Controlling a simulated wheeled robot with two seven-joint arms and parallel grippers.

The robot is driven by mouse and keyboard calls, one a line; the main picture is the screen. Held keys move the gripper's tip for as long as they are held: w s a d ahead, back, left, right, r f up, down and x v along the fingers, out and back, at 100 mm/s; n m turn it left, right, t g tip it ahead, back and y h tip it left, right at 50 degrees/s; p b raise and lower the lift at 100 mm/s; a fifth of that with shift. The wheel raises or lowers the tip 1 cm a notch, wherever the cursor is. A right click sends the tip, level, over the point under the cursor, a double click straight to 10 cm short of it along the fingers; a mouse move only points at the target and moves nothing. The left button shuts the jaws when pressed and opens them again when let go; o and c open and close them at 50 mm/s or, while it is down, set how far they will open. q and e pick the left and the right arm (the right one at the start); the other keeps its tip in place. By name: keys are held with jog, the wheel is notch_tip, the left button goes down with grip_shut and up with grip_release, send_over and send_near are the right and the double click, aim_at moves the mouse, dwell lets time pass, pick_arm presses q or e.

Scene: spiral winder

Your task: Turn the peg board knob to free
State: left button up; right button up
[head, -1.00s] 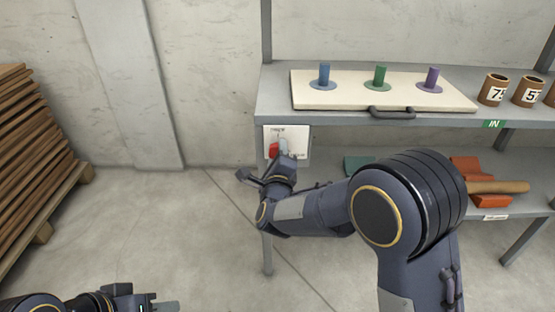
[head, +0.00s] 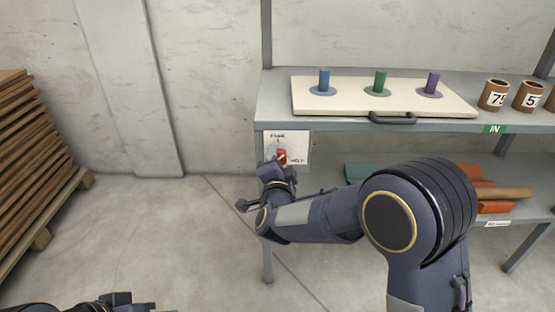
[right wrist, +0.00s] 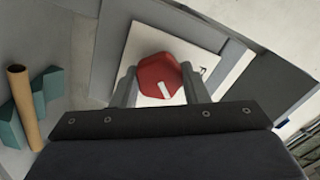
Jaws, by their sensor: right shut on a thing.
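The peg board (head: 440,106) is a cream board with blue, green and purple pegs, lying on the upper shelf. Below its left end, a white plate with printed words (head: 301,138) carries the red knob (head: 281,154), which has a white mark. The upper word looks like FREE; the one at the right looks like HOLD. My right gripper (head: 276,161) is at the plate. In the right wrist view, its two fingers stand on either side of the red knob (right wrist: 160,74), shut on it. My left gripper (head: 140,305) shows partly at the bottom edge; its jaws are unclear.
Brown numbered cups (head: 493,95) stand at the right of the upper shelf (head: 350,122). The lower shelf holds a teal block (head: 358,172) and a brown roller (head: 503,193) on orange supports. Stacked boards (head: 25,150) stand at the left. The floor between is clear.

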jog(key=shift+n+p, duration=1.45)
jog(key=shift+n, duration=2.95)
jog(key=shift+f, duration=0.1)
jog(key=o, duration=1)
jog(key=shift+c, duration=0.2)
jog(key=shift+s, duration=0.1)
jog(key=s+p, duration=0.1)
jog(key=s, duration=0.6)
jog(key=shift+s, duration=0.35)
